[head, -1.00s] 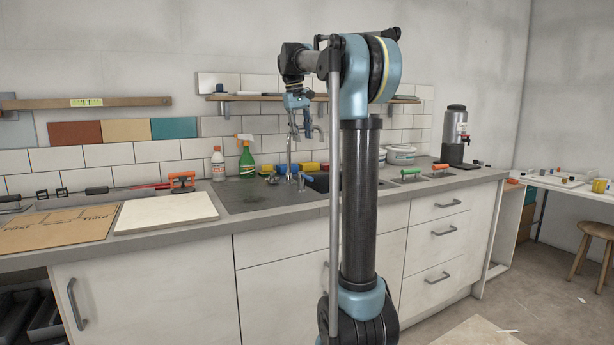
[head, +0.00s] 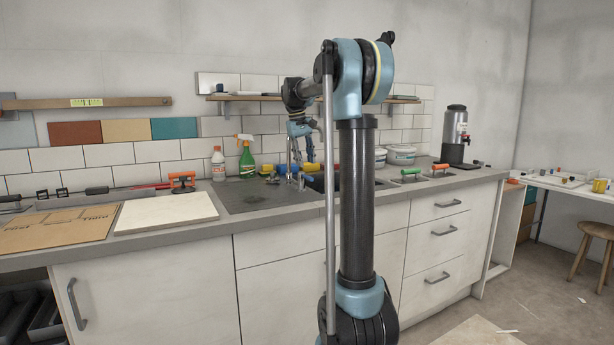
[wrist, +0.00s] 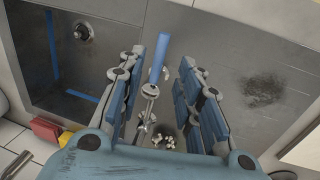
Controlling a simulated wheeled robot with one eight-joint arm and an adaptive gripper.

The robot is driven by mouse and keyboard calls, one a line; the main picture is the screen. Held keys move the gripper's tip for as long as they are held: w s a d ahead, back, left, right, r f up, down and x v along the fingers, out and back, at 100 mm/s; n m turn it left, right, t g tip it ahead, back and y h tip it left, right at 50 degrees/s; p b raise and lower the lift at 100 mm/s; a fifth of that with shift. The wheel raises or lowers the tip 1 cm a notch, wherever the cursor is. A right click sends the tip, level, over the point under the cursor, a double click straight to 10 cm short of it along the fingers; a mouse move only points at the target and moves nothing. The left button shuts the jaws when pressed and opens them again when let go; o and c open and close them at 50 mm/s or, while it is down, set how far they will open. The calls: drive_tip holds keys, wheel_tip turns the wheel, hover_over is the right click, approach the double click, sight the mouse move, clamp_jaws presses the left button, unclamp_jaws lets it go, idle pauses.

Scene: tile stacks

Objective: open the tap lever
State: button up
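The tap (wrist: 149,100) shows in the wrist view as a slim metal body with a blue bar, which looks like its lever (wrist: 162,56), pointing up the picture. My gripper (wrist: 162,68) is open, with one finger on each side of the lever. I see gaps on both sides; contact is not visible. In the head view my gripper (head: 301,158) hangs pointing down over the worktop beside the sink, and the tap is small and partly hidden there.
The sink basin (wrist: 60,70) lies left in the wrist view. Red and yellow blocks (wrist: 46,129) lie near it. A green spray bottle (head: 246,158) and a white bottle (head: 218,164) stand left of my gripper in the head view. The worktop (wrist: 265,65) with a dark stain is clear.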

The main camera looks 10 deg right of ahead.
sight(308, 177)
drive_tip(key=shift+w+d+f, duration=0.1)
drive_tip(key=shift+d+f, duration=0.1)
drive_tip(key=shift+f, duration=0.8)
drive_tip(key=shift+w+d+f, duration=0.1)
drive_tip(key=shift+d+f, duration=0.1)
drive_tip(key=shift+f, duration=0.8)
drive_tip(key=shift+d+f, duration=0.2)
drive_tip(key=shift+f, duration=0.8)
clamp_jaws()
